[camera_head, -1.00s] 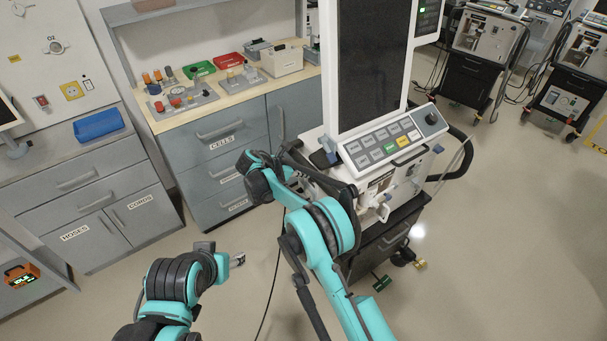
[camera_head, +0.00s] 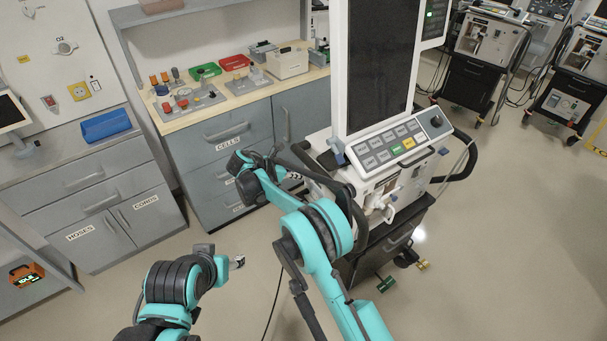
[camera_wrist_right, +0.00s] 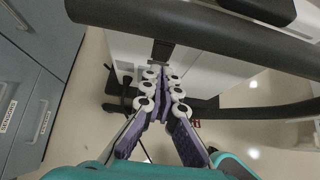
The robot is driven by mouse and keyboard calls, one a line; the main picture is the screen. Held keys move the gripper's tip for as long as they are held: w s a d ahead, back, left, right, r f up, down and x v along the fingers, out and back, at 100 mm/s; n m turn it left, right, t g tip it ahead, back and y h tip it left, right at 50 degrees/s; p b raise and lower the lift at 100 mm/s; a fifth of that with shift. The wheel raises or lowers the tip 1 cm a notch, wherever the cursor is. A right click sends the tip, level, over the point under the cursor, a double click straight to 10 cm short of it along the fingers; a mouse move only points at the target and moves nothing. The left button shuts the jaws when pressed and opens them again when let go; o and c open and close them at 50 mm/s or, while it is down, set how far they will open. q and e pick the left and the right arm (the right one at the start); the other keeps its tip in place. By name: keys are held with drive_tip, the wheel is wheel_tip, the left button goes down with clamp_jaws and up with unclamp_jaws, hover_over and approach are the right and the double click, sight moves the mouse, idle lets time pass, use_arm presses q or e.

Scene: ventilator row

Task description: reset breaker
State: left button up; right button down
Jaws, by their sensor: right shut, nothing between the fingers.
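The near ventilator (camera_head: 385,150) stands right of centre in the head view, with a dark tall screen (camera_head: 381,65) and a keypad panel (camera_head: 395,143). I cannot make out a breaker in either view. My right gripper (camera_head: 296,177) is by the ventilator's left side, partly hidden by its own arm and the black handle. In the right wrist view my right gripper (camera_wrist_right: 161,80) is shut and empty. Its tips are just below the black handle bar (camera_wrist_right: 200,35) and in front of the white housing (camera_wrist_right: 215,65). My left gripper (camera_head: 238,262) hangs over the floor, its fingers too small to judge.
A grey cabinet (camera_head: 225,140) with trays and a bench (camera_head: 60,165) with a blue bin (camera_head: 106,125) stand at left. An orange device (camera_head: 25,276) sits on a low shelf. More ventilators (camera_head: 487,50) stand at back right.

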drive_tip(key=s+a+r+p, duration=0.2)
drive_tip(key=a+r, duration=0.1)
drive_tip(key=r, duration=0.4)
drive_tip(key=shift+s+a, duration=0.35)
drive_tip(key=shift+a, duration=0.05)
drive_tip(key=s+d+r+m+y, duration=0.5)
drive_tip(key=s+d+r+m, duration=0.75)
drive_tip(key=d, duration=0.45)
drive_tip(key=s+d+f+m+y, duration=0.2)
drive_tip(key=s+m, duration=0.4)
drive_tip(key=s, duration=0.5)
drive_tip(key=s+d+f+m+t+y, duration=0.1)
drive_tip(key=s+d+m, duration=0.3)
drive_tip(key=s, duration=0.8)
drive_tip(key=shift+d+f+m+t+y, duration=0.15)
drive_tip(key=shift+f+m+t+y, duration=0.3)
drive_tip(key=shift+m, duration=0.7)
drive_tip(key=shift+f, duration=0.1)
